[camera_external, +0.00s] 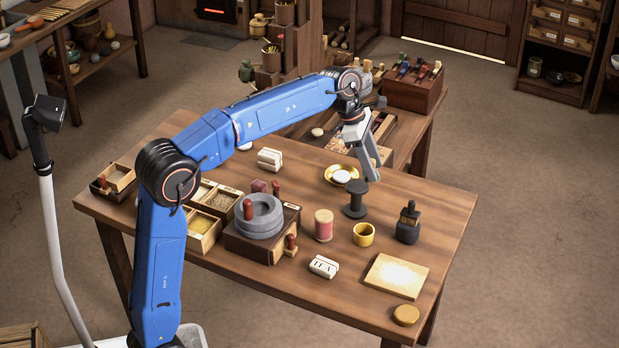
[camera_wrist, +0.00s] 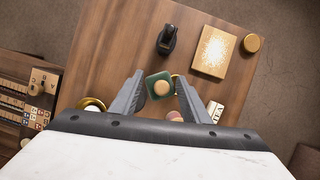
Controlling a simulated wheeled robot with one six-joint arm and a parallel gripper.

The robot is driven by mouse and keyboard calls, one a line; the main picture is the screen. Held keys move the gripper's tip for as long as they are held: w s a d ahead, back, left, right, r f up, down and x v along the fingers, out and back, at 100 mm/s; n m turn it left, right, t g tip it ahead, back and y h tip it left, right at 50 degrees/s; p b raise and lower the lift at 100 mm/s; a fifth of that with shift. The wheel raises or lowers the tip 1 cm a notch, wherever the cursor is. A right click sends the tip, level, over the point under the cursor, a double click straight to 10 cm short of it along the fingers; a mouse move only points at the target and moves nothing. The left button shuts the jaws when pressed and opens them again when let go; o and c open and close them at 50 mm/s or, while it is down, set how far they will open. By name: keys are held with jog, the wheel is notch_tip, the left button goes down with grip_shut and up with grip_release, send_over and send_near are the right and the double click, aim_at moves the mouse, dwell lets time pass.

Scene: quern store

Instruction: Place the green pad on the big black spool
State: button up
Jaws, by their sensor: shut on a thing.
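The green pad (camera_wrist: 151,81) shows in the wrist view between the fingertips of my gripper (camera_wrist: 160,86). It is square with a round tan knob on top. My gripper is shut on it. In the external view I cannot make out the pad at the gripper (camera_external: 371,170). The big black spool (camera_external: 357,197) stands upright on the table in the external view, with flat round ends. My fingertips are above and slightly right of its top in that picture. In the wrist view I cannot make out the spool; the pad and fingers may hide it.
A gold dish (camera_external: 340,175) with a white item stands behind the spool. A yellow cup (camera_external: 363,235), a pink spool (camera_external: 324,226) and a black brush (camera_external: 408,223) stand nearby. A pale board (camera_external: 397,276) lies at front right.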

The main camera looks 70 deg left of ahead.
jog(key=r+n, duration=0.2)
send_over(358, 185)
jog(key=shift+f, duration=0.4)
jog(key=shift+t, duration=0.3)
jog(key=shift+f, duration=4.6)
jog(key=shift+f+y, duration=0.15)
jog(key=shift+y, duration=0.15)
jog(key=o, duration=1)
